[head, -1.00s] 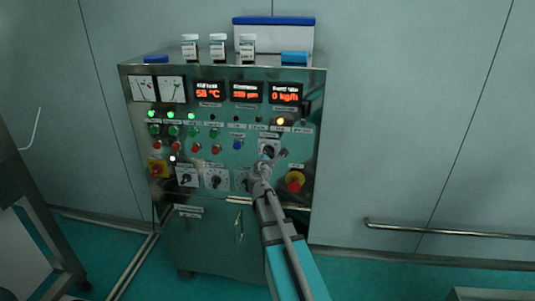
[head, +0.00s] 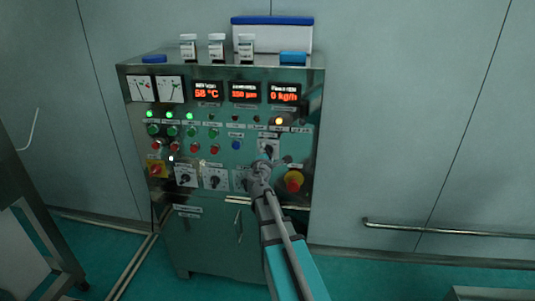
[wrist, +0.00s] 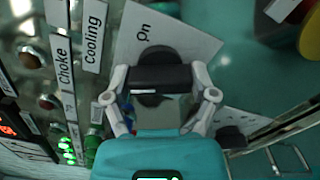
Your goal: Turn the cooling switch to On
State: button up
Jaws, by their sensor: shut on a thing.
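The cooling switch is a black knob (wrist: 157,57) on a white plate (wrist: 185,38). The plate carries the word "On", and a "Cooling" label (wrist: 93,35) lies beside it. In the head view the plate (head: 267,146) is on the right part of the control cabinet. My gripper (head: 270,160) is in front of it and hides part of it. In the wrist view my gripper (wrist: 159,80) is shut on the knob, with a finger on each side.
A red and yellow emergency stop (head: 294,181) is close to the right of my gripper. Another rotary switch (wrist: 232,135) sits below and left on the panel. Several buttons and lamps (head: 195,130) fill the left side. Bottles (head: 217,47) and a blue-lidded box (head: 272,36) stand on top.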

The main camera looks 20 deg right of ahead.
jog(key=m, duration=1.4)
jog(key=shift+w, duration=0.1)
dwell(0.4)
jog(key=o, duration=1)
jog(key=shift+s, duration=0.2)
jog(key=v, duration=1.1)
jog(key=shift+s+a, duration=0.2)
jog(key=shift+a, duration=0.1)
